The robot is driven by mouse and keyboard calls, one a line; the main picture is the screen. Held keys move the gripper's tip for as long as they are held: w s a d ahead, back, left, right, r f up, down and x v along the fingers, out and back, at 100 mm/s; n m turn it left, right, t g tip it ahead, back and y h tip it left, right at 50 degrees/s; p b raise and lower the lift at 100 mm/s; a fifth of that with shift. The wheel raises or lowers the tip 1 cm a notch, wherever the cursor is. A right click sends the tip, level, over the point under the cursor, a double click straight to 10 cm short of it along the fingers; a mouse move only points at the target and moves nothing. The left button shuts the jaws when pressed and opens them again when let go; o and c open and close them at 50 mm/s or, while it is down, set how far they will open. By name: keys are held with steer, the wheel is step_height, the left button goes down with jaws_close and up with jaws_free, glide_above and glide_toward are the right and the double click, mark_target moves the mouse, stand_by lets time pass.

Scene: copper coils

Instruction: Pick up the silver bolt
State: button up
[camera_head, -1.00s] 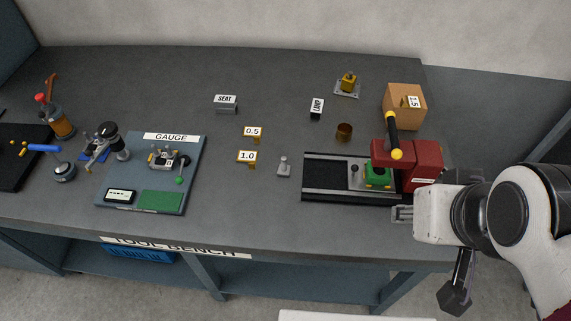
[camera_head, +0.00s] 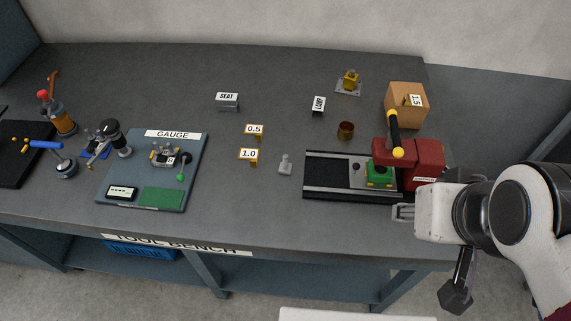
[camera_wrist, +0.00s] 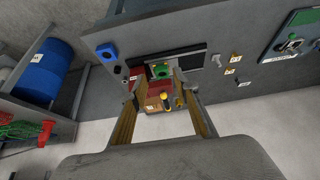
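A small silver piece, which looks like the silver bolt (camera_head: 285,164), stands upright on the grey bench, left of the black-railed fixture. What seems to be the same piece shows small in the wrist view (camera_wrist: 216,60). My gripper (camera_head: 402,212) is at the right, by the bench's front edge, well apart from the bolt. In the wrist view its two fingers (camera_wrist: 157,90) are spread wide with nothing held between them. The bolt's fine detail is too small to tell.
A red and green press fixture (camera_head: 410,165) with a yellow-tipped lever stands between my gripper and the bolt. Number plates (camera_head: 248,154) stand left of the bolt. A gauge board (camera_head: 190,190) lies further left. A cardboard box (camera_head: 405,106) and a copper coil (camera_head: 345,130) are behind.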

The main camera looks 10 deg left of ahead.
steer(key=shift+w+a, duration=0.1)
steer(key=w+a+f+m+t+y, duration=0.1)
steer(key=w+a+t+y, duration=0.1)
steer(key=w+a, duration=0.85)
steer(key=w+a+f+t+y, duration=0.1)
steer(key=w+a+f+y, duration=0.15)
steer(key=w+a, duration=0.8)
steer(key=a+f+m+t+h, duration=0.1)
steer(key=f+h, duration=0.1)
steer(key=f, duration=0.3)
steer(key=s+a+f+m+t+h, duration=0.1)
steer(key=a+f+h, duration=0.1)
steer(key=f, duration=0.3)
steer(key=s+a+f+m+t+h, duration=0.1)
steer(key=a+f+h, duration=0.1)
steer(key=f+h, duration=0.2)
steer(key=shift+s+f+t, duration=0.25)
steer(key=shift+f+t, duration=0.05)
steer(key=shift+f, duration=0.25)
steer(key=shift+s+d+f+h, duration=0.3)
steer(key=shift+s+d+h, duration=0.15)
steer(key=shift+s+h, duration=0.15)
steer(key=shift+s+t, duration=0.1)
steer(key=shift+t, duration=0.2)
